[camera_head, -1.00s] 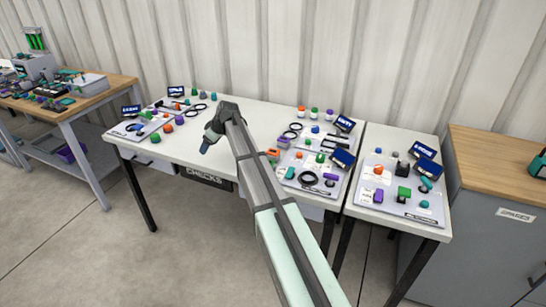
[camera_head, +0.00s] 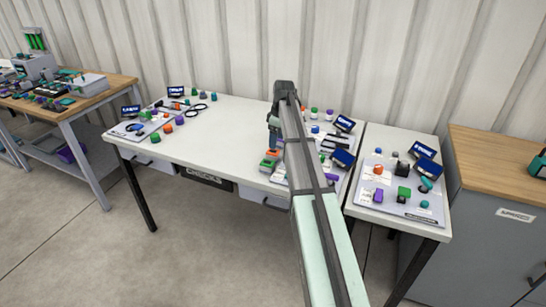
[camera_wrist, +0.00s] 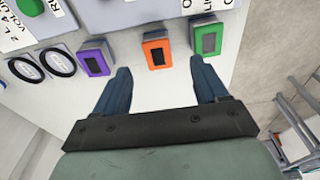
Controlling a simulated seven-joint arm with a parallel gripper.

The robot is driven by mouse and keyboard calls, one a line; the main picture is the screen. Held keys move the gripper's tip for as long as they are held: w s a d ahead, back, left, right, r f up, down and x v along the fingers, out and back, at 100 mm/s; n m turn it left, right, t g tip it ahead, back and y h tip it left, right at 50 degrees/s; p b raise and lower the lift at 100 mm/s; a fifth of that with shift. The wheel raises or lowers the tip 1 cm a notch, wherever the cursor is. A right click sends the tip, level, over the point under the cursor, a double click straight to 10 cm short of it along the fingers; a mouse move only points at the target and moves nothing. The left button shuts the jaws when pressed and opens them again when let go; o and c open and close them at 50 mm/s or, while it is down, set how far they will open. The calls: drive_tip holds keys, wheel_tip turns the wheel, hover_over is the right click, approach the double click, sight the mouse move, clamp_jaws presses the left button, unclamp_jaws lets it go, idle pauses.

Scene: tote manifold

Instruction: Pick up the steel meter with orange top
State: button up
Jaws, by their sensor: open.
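The meter with the orange top (camera_wrist: 157,51) lies on the white surface in the wrist view, with a dark window in its face. It also shows small in the head view (camera_head: 272,154), just below my gripper. My gripper (camera_wrist: 160,68) is open and empty. In the wrist view its two blue fingers point towards the orange meter, which appears just ahead of and between the fingertips. I cannot tell the height gap. In the head view my gripper (camera_head: 273,144) hangs above the table's right part, and my arm hides part of the things there.
A purple-topped meter (camera_wrist: 94,60) and a green-topped meter (camera_wrist: 206,38) stand close on either side. Two black rings (camera_wrist: 42,63) lie left. The white table's middle (camera_head: 225,130) is clear. A display (camera_head: 342,158) stands right of my arm.

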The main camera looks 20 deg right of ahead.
sight(273, 151)
drive_tip(key=shift+w+a+f, duration=0.15)
drive_tip(key=shift+w+f, duration=0.1)
drive_tip(key=shift+f, duration=1.15)
drive_tip(key=shift+w+a+f, duration=0.2)
drive_tip(key=shift+w+f, duration=0.1)
drive_tip(key=shift+f, duration=1.05)
drive_tip(key=shift+w+a+f, duration=0.15)
drive_tip(key=shift+w+f, duration=0.1)
drive_tip(key=shift+f, duration=1.15)
drive_tip(key=shift+c, duration=0.2)
drive_tip(key=c, duration=1.1)
